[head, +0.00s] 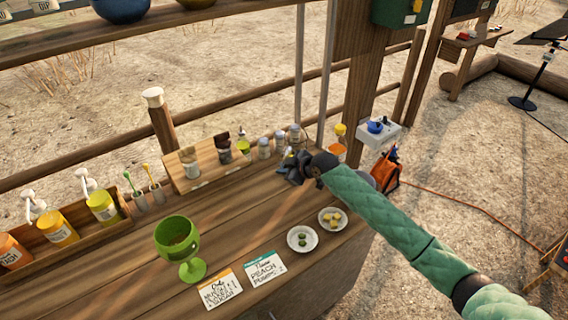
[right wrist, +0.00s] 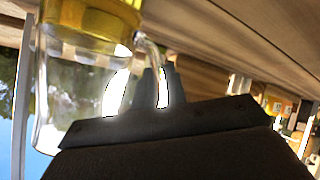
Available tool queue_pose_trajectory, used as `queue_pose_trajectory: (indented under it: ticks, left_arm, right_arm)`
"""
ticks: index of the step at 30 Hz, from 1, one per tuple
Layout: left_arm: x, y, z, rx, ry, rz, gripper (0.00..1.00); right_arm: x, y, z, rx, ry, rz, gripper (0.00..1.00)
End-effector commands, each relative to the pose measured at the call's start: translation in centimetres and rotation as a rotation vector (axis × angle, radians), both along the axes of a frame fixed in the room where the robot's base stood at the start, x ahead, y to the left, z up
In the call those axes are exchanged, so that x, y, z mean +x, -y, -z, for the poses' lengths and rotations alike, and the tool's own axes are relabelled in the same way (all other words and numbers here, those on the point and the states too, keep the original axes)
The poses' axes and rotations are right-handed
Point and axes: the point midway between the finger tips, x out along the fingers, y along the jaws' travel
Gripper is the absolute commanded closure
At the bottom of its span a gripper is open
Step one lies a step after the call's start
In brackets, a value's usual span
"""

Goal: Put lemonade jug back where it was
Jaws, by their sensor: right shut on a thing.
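The lemonade jug (right wrist: 85,85) shows in the right wrist view as a clear glass vessel with yellow liquid. That picture looks upside down, with wood at the top and sky at the lower left, and the jug looks roughly upright. My right gripper (right wrist: 150,88) is shut on its glass handle. In the head view my right gripper (head: 292,166) is at the back right of the wooden counter (head: 250,222), close to the small jars. My left gripper is not in view.
Several small jars (head: 264,148) stand along the counter's back beside a wooden rack (head: 204,163). A green goblet (head: 178,240), two label cards (head: 263,270) and two small plates (head: 303,239) occupy the front. A wooden post (head: 362,90) rises behind my gripper. Bare counter lies mid-surface.

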Motion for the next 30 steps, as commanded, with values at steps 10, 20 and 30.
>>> queue_pose_trajectory:
  ticks: [10, 20, 30]
  left_arm:
    - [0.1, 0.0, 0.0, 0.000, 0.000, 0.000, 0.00]
    - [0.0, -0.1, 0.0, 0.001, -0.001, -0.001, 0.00]
    - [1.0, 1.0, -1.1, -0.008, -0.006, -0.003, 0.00]
  right_arm:
    - [0.1, 0.0, -0.2, 0.002, 0.006, 0.000, 1.00]
    - [0.0, 0.0, 0.1, 0.000, 0.000, 0.000, 0.65]
    - [-1.3, 1.6, -1.0, 0.000, 0.003, 0.000, 0.65]
